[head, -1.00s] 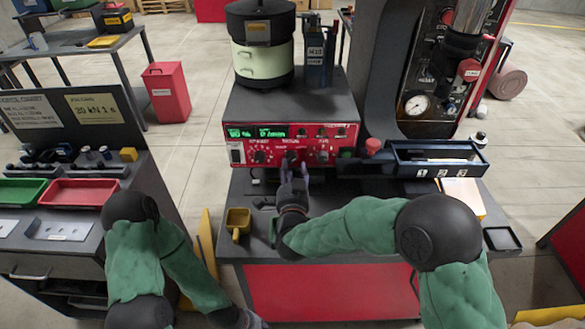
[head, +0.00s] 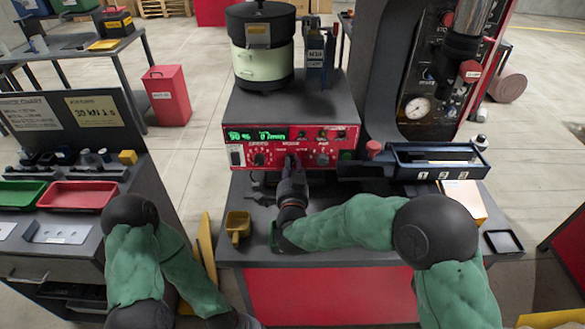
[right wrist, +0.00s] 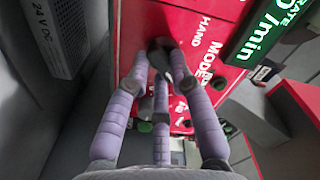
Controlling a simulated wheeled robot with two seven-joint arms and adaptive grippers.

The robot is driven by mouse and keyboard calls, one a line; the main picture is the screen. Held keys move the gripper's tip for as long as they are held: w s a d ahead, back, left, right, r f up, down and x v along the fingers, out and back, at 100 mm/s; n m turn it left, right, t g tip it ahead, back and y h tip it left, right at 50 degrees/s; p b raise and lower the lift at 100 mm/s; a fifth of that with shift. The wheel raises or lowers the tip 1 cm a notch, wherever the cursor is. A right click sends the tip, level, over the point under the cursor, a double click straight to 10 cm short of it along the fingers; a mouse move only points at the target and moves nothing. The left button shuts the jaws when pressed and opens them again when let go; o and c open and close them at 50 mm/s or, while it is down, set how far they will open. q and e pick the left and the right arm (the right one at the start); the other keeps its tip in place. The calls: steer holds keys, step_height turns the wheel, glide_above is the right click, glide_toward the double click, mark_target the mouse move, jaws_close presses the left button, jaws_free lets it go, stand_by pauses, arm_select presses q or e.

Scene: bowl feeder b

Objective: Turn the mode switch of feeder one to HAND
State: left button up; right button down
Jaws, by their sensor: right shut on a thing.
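Feeder one's red control panel (head: 335,157) is on the front of the grey base under the bowl. My right gripper (head: 291,160) is at the panel's middle and hides the mode switch in the head view. In the right wrist view the mode switch is a dark knob (right wrist: 160,50), with my right gripper's lilac fingers (right wrist: 162,62) closed around it. The white words MODE and HAND (right wrist: 208,45) are printed to the right of the knob. Which way the knob points is hidden by the fingers. My left arm hangs low at the left, its gripper out of the picture.
A green display (head: 255,134) is lit on the panel, above and left of my gripper. Another knob (head: 259,159) is to the left. A dark tray with numbered slots (head: 437,172) stands at the right. A yellow scoop (head: 238,225) lies on the bench's left front.

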steer(key=shift+n, duration=0.3)
steer(key=n+p, duration=0.2)
steer(key=n, duration=0.2)
steer(key=shift+r, duration=0.15)
steer(key=n+p, duration=0.2)
steer(key=n, duration=0.3)
steer(key=shift+r, duration=0.1)
steer(key=n+p, duration=0.2)
steer(key=n, duration=0.2)
steer(key=shift+n, duration=0.3)
steer(key=shift+r+n+p, duration=0.1)
steer(key=shift+n+p, duration=0.85)
steer(key=shift+n, duration=0.85)
steer(key=shift+a, duration=0.1)
steer(key=c, duration=1.1)
jaws_free()
